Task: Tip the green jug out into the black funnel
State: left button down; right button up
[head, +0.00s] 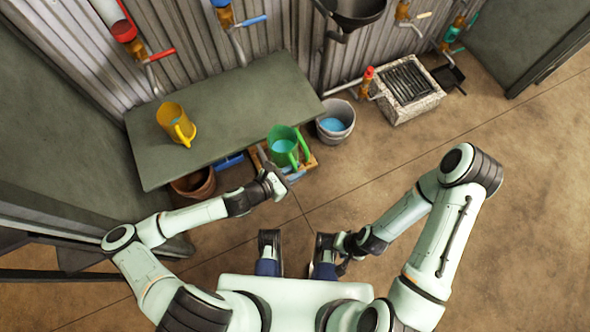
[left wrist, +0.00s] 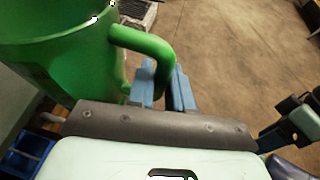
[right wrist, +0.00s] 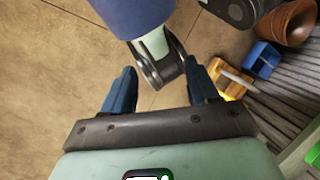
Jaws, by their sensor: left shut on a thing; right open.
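The green jug (head: 274,134) is at the right front corner of the grey-green table, with blue liquid inside. In the left wrist view the jug (left wrist: 60,60) fills the upper left, and its handle curves down to my fingers. My left gripper (head: 284,176) is shut on the handle; the fingers (left wrist: 167,88) hide its lower end. I cannot tell whether the jug touches the table. The black funnel (head: 358,10) is on the wall at the top, cut off by the frame edge. My right gripper (head: 343,268) is open and empty, low near my base; its fingers (right wrist: 160,88) stand apart.
A yellow jug (head: 174,122) stands on the table (head: 225,105). A grey bucket (head: 336,116) with blue liquid is below the funnel on the floor. A stone drain with a grate (head: 408,82) stands farther right. Pipes and valves line the wall. The floor at right is clear.

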aim_at(295, 166)
pick_arm(q)
jog(key=shift+r+p, duration=1.8)
jog(key=shift+r, duration=0.15)
jog(key=shift+r+p, duration=1.05)
jog(key=shift+p, duration=0.05)
pick_arm(e)
jog(key=shift+g, duration=0.4)
jog(key=shift+s+r, duration=0.25)
jog(key=shift+r, duration=1.1)
jog(key=shift+s+r, duration=0.2)
jog(key=shift+r, duration=1.15)
